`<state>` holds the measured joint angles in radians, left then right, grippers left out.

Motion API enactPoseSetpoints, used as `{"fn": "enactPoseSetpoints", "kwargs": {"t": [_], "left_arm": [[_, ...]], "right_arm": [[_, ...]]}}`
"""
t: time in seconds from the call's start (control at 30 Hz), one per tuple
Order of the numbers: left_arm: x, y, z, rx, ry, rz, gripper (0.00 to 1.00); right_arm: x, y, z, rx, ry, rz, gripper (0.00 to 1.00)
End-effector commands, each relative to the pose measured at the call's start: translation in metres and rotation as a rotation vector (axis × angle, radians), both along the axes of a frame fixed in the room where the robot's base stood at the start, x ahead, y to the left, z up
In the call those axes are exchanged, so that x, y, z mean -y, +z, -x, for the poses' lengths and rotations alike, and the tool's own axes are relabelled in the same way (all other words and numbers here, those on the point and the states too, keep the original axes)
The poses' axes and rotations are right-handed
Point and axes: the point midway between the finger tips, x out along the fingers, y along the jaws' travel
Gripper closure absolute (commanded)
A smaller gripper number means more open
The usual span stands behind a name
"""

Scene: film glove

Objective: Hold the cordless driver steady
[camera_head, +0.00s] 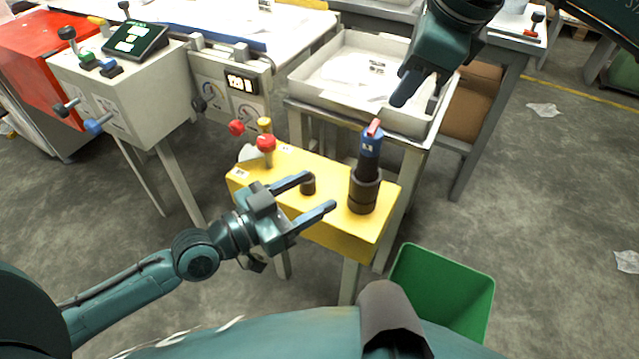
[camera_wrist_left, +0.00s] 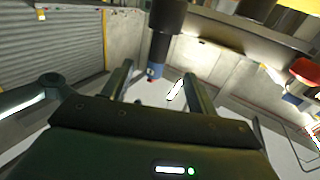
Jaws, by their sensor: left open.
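The cordless driver (camera_head: 368,165) stands upright on a yellow bench (camera_head: 325,228), with a dark body and a blue, red-topped upper end. It also shows, inverted, in the left wrist view (camera_wrist_left: 162,45), beyond the gap between my fingers. My left gripper (camera_head: 320,191) is open and empty, just left of the driver, its fingers pointing toward it. Both fingers show in the wrist view (camera_wrist_left: 157,82).
A short dark knob (camera_head: 308,184) on the bench is close to my left fingers. A grey tray (camera_head: 415,122) is behind the driver. A green bin (camera_head: 445,285) is on the floor at the front right.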

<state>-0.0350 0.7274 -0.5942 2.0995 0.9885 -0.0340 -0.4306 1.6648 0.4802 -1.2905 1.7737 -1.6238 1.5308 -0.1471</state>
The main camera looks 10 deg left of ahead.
Motion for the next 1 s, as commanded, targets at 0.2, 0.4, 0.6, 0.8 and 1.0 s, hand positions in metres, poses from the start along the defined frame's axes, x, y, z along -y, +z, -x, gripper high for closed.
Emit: {"fn": "enactPoseSetpoints", "kwargs": {"t": [0.2, 0.4, 0.6, 0.8, 1.0], "left_arm": [[0.017, 0.002, -0.018, 0.001, 0.001, 0.009, 0.42], [0.045, 0.002, -0.046, 0.001, 0.001, 0.008, 0.42], [0.071, 0.001, -0.072, -0.001, 0.000, 0.006, 0.42], [0.087, 0.001, -0.088, -0.001, 0.000, 0.003, 0.42], [0.092, 0.000, -0.093, -0.002, -0.001, 0.001, 0.42]], "right_arm": [[0.000, 0.000, 0.000, 0.000, 0.000, 0.000, 0.64], [0.000, 0.000, 0.000, 0.000, 0.000, 0.000, 0.64], [0.000, 0.000, 0.000, 0.000, 0.000, 0.000, 0.64], [0.000, 0.000, 0.000, 0.000, 0.000, 0.000, 0.64], [0.000, 0.000, 0.000, 0.000, 0.000, 0.000, 0.64]]}}
